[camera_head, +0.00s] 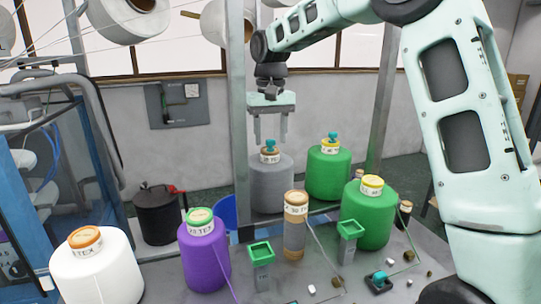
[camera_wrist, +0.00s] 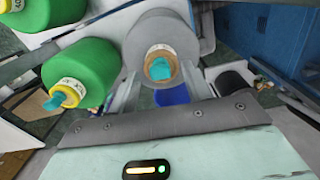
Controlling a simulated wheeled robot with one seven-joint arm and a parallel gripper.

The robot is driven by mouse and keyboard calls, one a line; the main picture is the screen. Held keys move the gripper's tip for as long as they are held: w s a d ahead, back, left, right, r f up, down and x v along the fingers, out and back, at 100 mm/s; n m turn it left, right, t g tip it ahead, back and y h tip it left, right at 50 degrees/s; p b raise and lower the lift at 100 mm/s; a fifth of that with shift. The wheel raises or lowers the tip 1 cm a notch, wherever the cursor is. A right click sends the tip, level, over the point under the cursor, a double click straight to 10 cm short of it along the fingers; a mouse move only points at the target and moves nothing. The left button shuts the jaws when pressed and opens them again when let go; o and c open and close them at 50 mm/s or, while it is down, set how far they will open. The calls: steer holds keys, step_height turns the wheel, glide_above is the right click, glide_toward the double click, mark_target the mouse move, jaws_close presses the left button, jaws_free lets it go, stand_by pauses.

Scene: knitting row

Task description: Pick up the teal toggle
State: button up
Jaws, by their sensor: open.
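Three teal pieces show. One teal piece (camera_head: 270,145) stands on the tan core top of the grey yarn cone (camera_head: 270,185); the wrist view shows this teal piece (camera_wrist: 160,69) between my finger lines. A second teal piece (camera_head: 332,138) sits on the rear green cone (camera_head: 328,174), also in the wrist view (camera_wrist: 54,102). A third, a teal knob (camera_head: 380,278), is on a small dark base on the table. I cannot tell which is called the toggle. My gripper (camera_head: 270,138) is open and empty, pointing down just above the grey cone's teal piece.
A front green cone (camera_head: 368,218), a purple cone (camera_head: 204,255), a white cone (camera_head: 97,272) and a brown-grey tube (camera_head: 295,225) stand around. Two green square-topped posts (camera_head: 261,252) and small blocks are on the table. A metal upright (camera_head: 238,120) rises left of my gripper.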

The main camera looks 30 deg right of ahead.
mark_target(271, 140)
steer(key=shift+f, duration=0.15)
steer(key=c, duration=0.9)
step_height(271, 140, up, 10)
steer(key=p, duration=0.5)
